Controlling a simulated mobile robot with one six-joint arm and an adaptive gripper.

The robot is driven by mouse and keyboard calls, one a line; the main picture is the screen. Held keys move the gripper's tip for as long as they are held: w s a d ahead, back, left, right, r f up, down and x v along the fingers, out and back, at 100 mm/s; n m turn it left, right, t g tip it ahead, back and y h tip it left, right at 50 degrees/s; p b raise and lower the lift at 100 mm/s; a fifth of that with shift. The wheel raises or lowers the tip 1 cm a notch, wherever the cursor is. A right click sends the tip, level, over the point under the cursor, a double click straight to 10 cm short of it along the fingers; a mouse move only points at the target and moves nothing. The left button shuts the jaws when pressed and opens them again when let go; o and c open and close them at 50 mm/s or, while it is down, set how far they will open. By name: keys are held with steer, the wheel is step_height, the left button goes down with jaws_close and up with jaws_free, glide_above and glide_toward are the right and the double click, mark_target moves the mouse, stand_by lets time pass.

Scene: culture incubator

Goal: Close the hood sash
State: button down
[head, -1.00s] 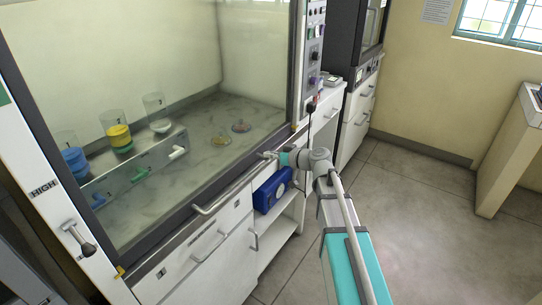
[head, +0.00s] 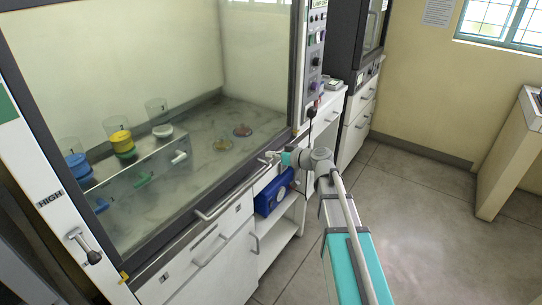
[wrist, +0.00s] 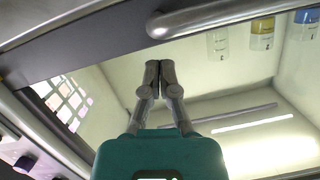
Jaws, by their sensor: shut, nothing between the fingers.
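The hood sash is a large glass pane in a dark frame (head: 175,228) on the fume hood at left in the head view. Its lower rail sits low, close to the cabinet front, and carries a pale bar handle (head: 208,215). The handle (wrist: 225,13) passes just beyond the fingertips there. I cannot tell whether they touch it.
A blue box (head: 273,192) sits in the open shelf below my gripper. The floor (head: 430,210) at right is clear.

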step_height(320, 180, up, 2)
steer(key=shift+w+d+p, duration=0.1)
steer(key=shift+w+p, duration=0.05)
steer(key=shift+p, duration=0.55)
steer(key=p+v, duration=0.2)
steer(key=v, duration=0.8)
steer(key=shift+f, duration=0.1)
steer(key=s+a+f+m+g+h+p, duration=0.25)
steer(key=s+f+g+h+p, duration=0.3)
steer(key=s, duration=0.45)
steer(key=s+d+m+g+h+p, duration=0.3)
steer(key=s+d+m+h+p, duration=0.1)
steer(key=s+d+m+h, duration=0.2)
steer(key=s+h, duration=0.1)
steer(key=s, duration=0.1)
steer(key=shift+s+d+r, duration=0.3)
steer(key=shift+d+r, duration=0.05)
steer(key=shift+r, duration=0.05)
stand_by(1.0)
